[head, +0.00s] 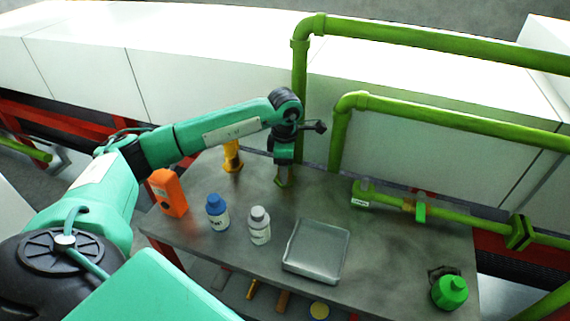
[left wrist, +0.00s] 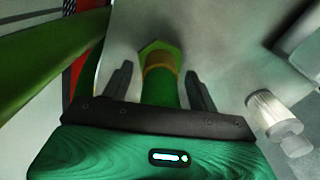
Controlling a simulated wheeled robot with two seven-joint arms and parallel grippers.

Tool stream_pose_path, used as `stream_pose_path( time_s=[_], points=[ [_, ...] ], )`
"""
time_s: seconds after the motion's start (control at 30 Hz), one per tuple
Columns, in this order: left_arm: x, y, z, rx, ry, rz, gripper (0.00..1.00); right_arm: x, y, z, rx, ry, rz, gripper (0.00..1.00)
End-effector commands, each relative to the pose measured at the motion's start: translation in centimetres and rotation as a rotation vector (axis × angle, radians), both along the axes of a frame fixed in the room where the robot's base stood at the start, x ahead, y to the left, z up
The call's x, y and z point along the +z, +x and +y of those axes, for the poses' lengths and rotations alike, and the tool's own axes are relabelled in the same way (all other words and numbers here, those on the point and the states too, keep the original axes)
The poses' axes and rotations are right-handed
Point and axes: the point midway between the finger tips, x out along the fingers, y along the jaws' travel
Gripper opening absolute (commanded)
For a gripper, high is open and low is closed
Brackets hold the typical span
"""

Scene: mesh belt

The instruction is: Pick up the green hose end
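The green hose end (head: 282,181) stands on the grey table near its back edge, just below my left gripper (head: 283,160) in the head view. In the left wrist view it is a green tube with a brass-coloured band and a hexagonal green tip (left wrist: 160,50). My left gripper (left wrist: 158,82) is open, with one dark finger on each side of the tube and a visible gap on both sides. The tube's near part is hidden by the gripper body. My right gripper is not in view.
Green pipes (head: 299,80) rise behind the table. On the table (head: 200,180) are a yellow fitting (head: 232,157), an orange device (head: 168,193), a blue-capped bottle (head: 217,212), a white bottle (head: 259,226), a metal tray (head: 315,252) and a green container (head: 450,292).

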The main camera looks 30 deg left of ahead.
Motion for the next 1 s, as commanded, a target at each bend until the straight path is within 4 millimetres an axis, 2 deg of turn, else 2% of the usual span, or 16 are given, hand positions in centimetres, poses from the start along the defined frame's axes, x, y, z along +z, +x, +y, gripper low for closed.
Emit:
stream_pose_path(
  time_s=[0.03,0.2,0.27,0.53,0.67,0.87,1.0],
  points=[
    [0.0,0.0,0.0,0.000,0.000,0.000,0.49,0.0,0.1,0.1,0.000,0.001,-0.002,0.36],
    [0.0,0.0,0.0,0.000,0.000,0.000,0.16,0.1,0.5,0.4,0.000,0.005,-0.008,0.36],
    [0.1,0.0,0.0,0.000,0.000,-0.001,0.07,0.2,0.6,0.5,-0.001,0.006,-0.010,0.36],
    [0.3,0.0,0.0,0.000,0.000,-0.001,0.07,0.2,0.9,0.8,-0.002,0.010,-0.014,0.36],
    [1.0,0.1,0.0,0.000,-0.001,-0.002,0.07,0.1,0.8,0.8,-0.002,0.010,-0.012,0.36],
    [4.1,0.1,0.0,0.000,-0.002,-0.005,0.07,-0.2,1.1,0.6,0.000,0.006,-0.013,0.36],
    [7.8,0.2,0.0,0.000,-0.001,-0.007,0.07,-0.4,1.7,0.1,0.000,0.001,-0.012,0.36]
  ],
)
